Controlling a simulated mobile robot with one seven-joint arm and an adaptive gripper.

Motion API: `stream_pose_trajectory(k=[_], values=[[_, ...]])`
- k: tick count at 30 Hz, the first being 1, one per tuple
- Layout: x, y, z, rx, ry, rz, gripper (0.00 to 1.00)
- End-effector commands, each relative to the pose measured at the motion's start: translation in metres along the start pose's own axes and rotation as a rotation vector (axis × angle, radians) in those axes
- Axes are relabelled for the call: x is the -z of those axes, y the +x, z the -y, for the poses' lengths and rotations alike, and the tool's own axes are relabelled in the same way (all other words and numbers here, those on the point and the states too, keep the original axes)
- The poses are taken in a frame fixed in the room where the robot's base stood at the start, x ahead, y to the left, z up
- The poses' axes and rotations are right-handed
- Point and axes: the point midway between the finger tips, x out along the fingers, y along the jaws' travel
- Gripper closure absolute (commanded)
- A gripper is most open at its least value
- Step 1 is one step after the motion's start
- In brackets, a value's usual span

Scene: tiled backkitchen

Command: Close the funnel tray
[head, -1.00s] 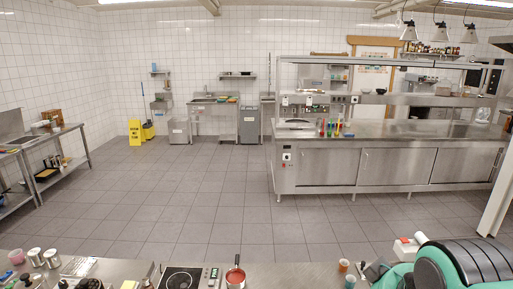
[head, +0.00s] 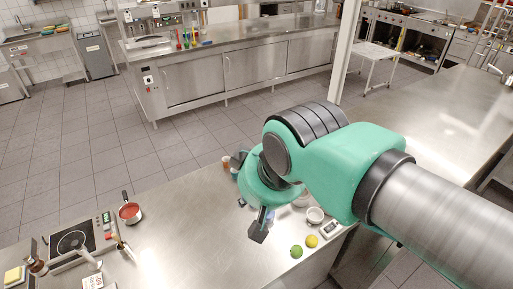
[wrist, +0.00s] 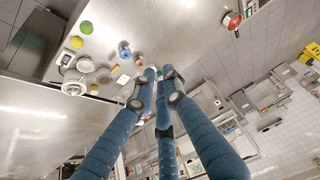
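I cannot pick out a funnel tray with certainty in either view. In the wrist view, a white round, funnel-like piece (wrist: 75,87) lies beside a small white bowl (wrist: 86,65) on the steel counter. In the head view, a small white bowl (head: 315,215) stands on the counter to the right of my gripper (head: 262,225). My gripper is over the near counter and partly hidden by my green arm. In the wrist view its long blue fingers (wrist: 159,72) run close together at the tips. I see nothing held between them, but their opening is unclear.
A green fruit (head: 296,251), a yellow fruit (head: 312,241) and a white scale (head: 330,229) lie near the counter's edge. A red pan (head: 130,212) and a black hob (head: 72,241) stand at left. The counter between is clear.

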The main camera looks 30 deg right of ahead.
Motion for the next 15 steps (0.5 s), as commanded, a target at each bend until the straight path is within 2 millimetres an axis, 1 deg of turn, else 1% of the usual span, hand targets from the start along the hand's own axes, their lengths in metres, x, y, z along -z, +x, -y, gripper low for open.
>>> stream_pose_trajectory(k=[5, 8, 11, 14, 15], values=[[0.02, -0.035, 0.0, 0.0, 0.0, -0.005, 1.0], [0.032, -0.035, -0.005, -0.012, 0.029, 0.008, 1.0], [0.051, -0.035, -0.013, -0.027, 0.069, 0.018, 1.0], [0.073, -0.035, -0.024, -0.048, 0.12, 0.029, 1.0], [0.084, -0.034, -0.029, -0.058, 0.143, 0.035, 1.0]])
